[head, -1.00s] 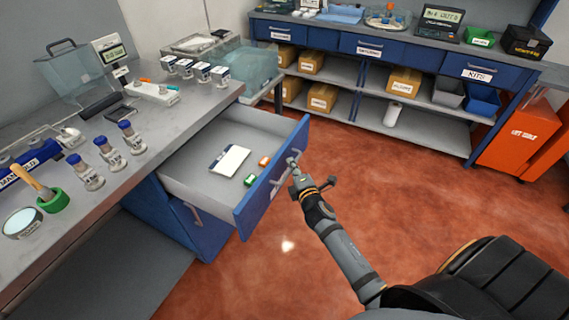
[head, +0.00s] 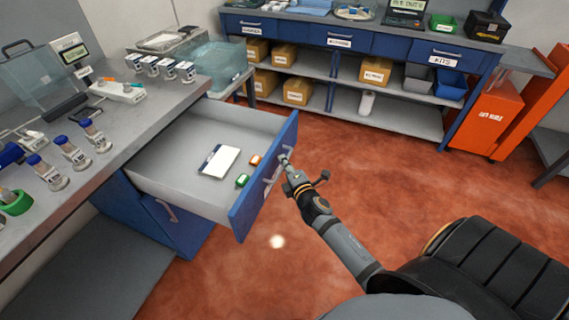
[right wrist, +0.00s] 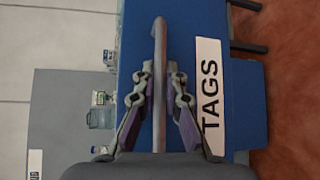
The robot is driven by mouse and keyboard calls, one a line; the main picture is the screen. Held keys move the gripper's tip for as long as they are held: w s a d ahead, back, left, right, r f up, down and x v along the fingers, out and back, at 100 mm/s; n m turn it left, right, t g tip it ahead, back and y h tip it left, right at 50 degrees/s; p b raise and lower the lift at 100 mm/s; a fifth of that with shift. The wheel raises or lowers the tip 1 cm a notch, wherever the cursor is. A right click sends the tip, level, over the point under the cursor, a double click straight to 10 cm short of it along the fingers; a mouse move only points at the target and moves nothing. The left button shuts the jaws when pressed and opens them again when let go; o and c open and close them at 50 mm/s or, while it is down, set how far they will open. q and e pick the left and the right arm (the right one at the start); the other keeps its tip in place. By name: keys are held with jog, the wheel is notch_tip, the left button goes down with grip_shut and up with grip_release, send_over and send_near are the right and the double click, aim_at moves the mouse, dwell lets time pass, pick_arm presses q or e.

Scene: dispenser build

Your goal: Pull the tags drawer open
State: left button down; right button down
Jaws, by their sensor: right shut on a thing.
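The tags drawer (head: 215,150) stands pulled out from the bench, with its blue front at the right. A white pad (head: 220,160), a green item (head: 242,180) and an orange item (head: 255,160) lie inside it. My right gripper (head: 286,163) is at the drawer front, shut on its handle. The right wrist view shows the handle (right wrist: 159,70) as a bar between the two fingers (right wrist: 160,95), beside the white TAGS label (right wrist: 208,95). My left gripper is not in view.
The bench top (head: 130,130) holds several blue-capped bottles and labelled boxes. A second blue bench (head: 390,45) with shelves and cartons stands at the back. An orange cabinet (head: 490,115) is at the right. The red floor right of the drawer is clear.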

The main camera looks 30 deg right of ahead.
jog(key=c, duration=1.4)
grip_release()
jog(key=s+a+r, duration=0.1)
jog(key=s, duration=1)
jog(key=shift+s+a+r, duration=0.3)
jog(key=shift+s+a, duration=0.05)
jog(key=shift+s, duration=0.05)
jog(key=shift+f, duration=0.1)
